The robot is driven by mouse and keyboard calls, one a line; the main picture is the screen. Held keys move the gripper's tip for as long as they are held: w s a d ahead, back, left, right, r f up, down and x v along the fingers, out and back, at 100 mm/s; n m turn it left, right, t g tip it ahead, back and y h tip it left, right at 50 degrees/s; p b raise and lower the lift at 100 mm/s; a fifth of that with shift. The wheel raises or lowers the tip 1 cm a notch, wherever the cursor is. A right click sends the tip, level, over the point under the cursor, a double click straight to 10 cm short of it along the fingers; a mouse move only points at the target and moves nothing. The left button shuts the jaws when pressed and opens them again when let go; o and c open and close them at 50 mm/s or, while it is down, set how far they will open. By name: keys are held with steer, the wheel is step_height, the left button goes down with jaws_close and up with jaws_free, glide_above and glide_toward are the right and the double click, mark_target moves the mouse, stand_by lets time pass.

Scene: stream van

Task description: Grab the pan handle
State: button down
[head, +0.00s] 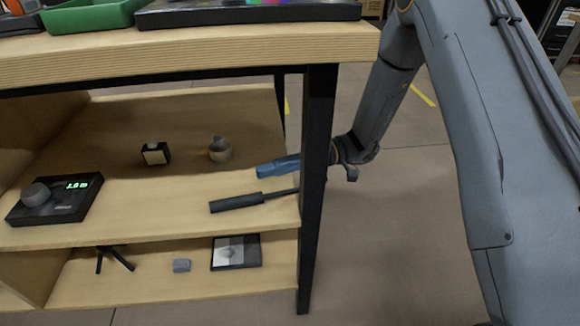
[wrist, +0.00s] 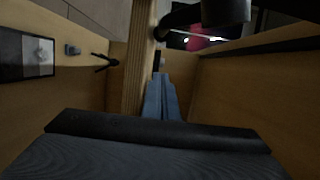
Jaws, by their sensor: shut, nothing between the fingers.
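A black stick-shaped pan handle (head: 236,203) shows over the middle shelf in the head view. Its thick grip points left, and a thin rod runs right to the black table leg. What the rod joins is hidden, and I cannot tell if the grip touches the shelf. My blue gripper (head: 258,172) reaches in from the right behind the leg. It is shut and empty, apart from the handle and just above it in the picture. In the wrist view the fingers of my gripper (wrist: 160,78) lie together. I cannot pick out the handle for sure there.
The black leg (head: 318,180) stands close to my arm. On the middle shelf (head: 170,205) are a device with a green display (head: 70,205), a small black cube (head: 155,153) and a round grey item (head: 220,149). The lower shelf holds a small tripod (head: 115,258) and framed card (head: 236,252).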

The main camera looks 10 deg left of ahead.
mark_target(268, 192)
steer(key=shift+s+b, duration=0.55)
steer(key=shift+s, duration=1.7)
steer(key=shift+s+d+r+p, duration=0.1)
steer(key=shift+s+d+p, duration=0.1)
steer(key=shift+s+p, duration=0.7)
steer(key=shift+s, duration=0.3)
